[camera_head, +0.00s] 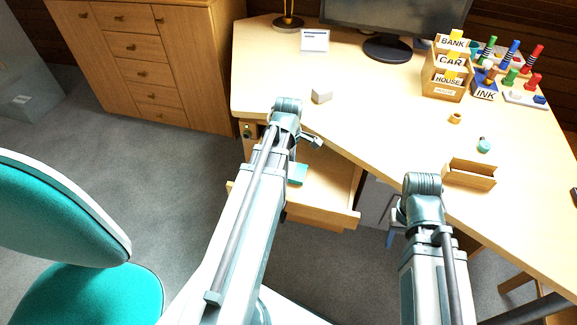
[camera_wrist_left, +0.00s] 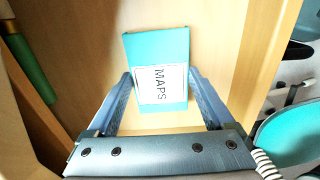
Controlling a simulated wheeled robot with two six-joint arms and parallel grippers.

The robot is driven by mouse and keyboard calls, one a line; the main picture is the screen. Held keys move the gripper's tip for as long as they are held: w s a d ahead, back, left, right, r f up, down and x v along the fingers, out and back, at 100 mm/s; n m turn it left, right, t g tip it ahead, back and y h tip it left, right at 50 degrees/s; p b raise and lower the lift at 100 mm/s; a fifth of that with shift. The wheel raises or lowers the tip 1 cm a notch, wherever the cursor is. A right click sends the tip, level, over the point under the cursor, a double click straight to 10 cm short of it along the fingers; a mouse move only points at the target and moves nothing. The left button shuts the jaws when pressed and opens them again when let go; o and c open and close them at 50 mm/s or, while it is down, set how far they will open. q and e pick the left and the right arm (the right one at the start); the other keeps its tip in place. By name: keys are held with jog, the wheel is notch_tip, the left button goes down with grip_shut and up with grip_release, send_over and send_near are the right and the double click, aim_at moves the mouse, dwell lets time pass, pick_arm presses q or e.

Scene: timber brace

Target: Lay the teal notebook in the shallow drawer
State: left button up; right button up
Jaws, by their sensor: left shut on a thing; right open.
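The teal notebook, labelled MAPS (camera_wrist_left: 157,48), is between the two fingers of my left gripper (camera_wrist_left: 160,88) in the left wrist view. The gripper is shut on it. In the head view part of the notebook (camera_head: 298,173) shows beside my left arm, over the open shallow drawer (camera_head: 335,215). The drawer's pale wooden floor lies behind the notebook in the wrist view; I cannot tell whether they touch. In the head view my left fingers are mostly hidden by the arm. My right gripper (camera_head: 391,236) is open, low in front of the desk, mostly hidden by its wrist.
The desk (camera_head: 375,125) carries a monitor (camera_head: 400,15), a card sorter (camera_head: 446,75), a stamp rack and a small open wooden box (camera_head: 470,174). A teal chair (camera_head: 60,215) stands at the left. A wooden cabinet (camera_head: 145,60) stands behind. Grey floor is clear between chair and cabinet.

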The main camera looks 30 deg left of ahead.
pick_arm(q)
jog(key=shift+f, duration=0.3)
jog(key=o, duration=1.1)
jog(key=shift+o, duration=0.2)
notch_tip(320, 180, up, 14)
jog(key=p, duration=1.3)
jog(key=shift+f, duration=0.1)
